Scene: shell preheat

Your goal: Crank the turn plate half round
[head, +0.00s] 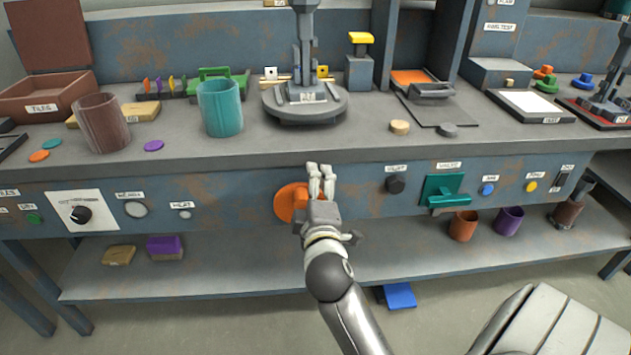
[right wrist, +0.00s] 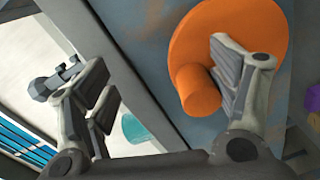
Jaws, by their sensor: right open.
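The turn plate (head: 340,105) is a round grey plate on the bench top, with a labelled grey upright standing on it. On the front panel below it is an orange disc crank (head: 283,207). In the right wrist view the orange disc (right wrist: 250,25) has a stubby orange knob (right wrist: 199,91) sticking out. My right gripper (head: 320,170) is open in front of the crank and hides part of it. In the right wrist view the open gripper (right wrist: 160,65) has its right finger just beside the knob; I cannot tell whether they touch. My left gripper is not in view.
A teal cup (head: 220,108) and brown cup (head: 101,123) stand left on the bench. A black knob (head: 396,184) and green valve handle (head: 444,190) sit right of the crank. The bench's front edge overhangs close by. A lower shelf (head: 220,266) runs underneath.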

